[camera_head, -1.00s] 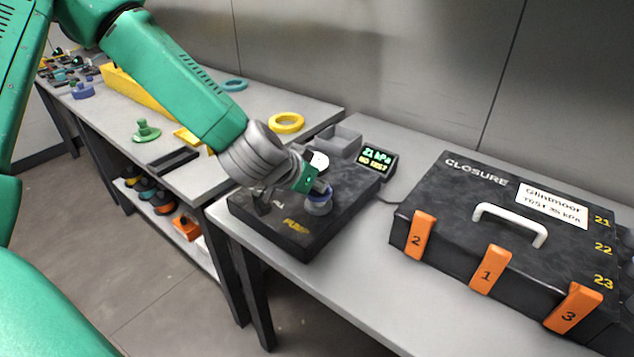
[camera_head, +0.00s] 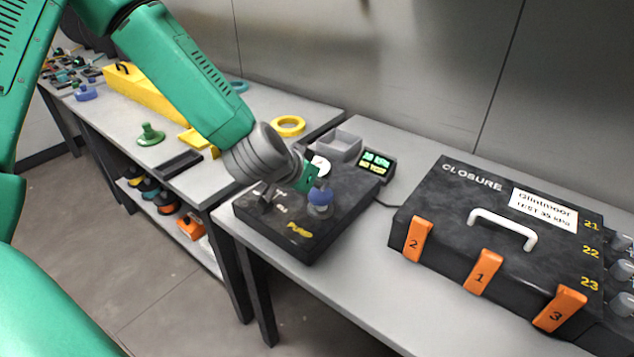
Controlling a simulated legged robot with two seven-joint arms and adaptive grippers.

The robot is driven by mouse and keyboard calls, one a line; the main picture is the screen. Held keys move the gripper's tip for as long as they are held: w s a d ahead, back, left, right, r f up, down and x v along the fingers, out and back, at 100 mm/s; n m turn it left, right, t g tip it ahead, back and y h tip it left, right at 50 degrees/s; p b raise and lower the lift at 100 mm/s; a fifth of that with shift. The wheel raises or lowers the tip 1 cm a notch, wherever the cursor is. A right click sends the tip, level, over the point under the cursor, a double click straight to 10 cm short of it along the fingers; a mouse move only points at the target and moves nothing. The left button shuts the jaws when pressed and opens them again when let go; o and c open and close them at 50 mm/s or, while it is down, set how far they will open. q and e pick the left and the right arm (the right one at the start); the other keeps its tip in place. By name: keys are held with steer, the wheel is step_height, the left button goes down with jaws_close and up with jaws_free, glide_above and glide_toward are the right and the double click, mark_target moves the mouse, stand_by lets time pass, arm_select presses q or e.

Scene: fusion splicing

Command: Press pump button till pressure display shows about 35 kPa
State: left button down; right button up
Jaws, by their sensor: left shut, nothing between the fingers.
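The black pump box (camera_head: 292,243), with yellow PUMP lettering, stands on the right bench. Its blue pump button (camera_head: 320,197) is a round knob on a grey base near the right front of the box. My left gripper (camera_head: 317,184) is shut and empty, its tip at the top of the button; I cannot tell whether it touches. The pressure display (camera_head: 376,162) behind the box shows green digits that look like 28 kPa, though they are blurred, above a yellow line. A white round gauge (camera_head: 321,164) is partly hidden behind my gripper. My right gripper is out of view.
A black CLOSURE case (camera_head: 465,228) with orange latches (camera_head: 482,279) and a white handle (camera_head: 502,229) stands right of the pump. A grey open tray (camera_head: 337,145) is behind it. A yellow ring (camera_head: 288,126) lies on the left bench. Bare bench lies in front of the case.

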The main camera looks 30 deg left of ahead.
arm_select(q)
steer(key=p+v, duration=0.1)
steer(key=v, duration=0.8)
stand_by(1.4)
steer(key=r+p, duration=0.1)
steer(key=p, duration=0.2)
steer(key=r+p, duration=0.1)
steer(key=p, duration=0.3)
steer(key=shift+s+a+r, duration=0.15)
steer(key=shift+s+r, duration=0.05)
steer(key=shift+r, duration=0.1)
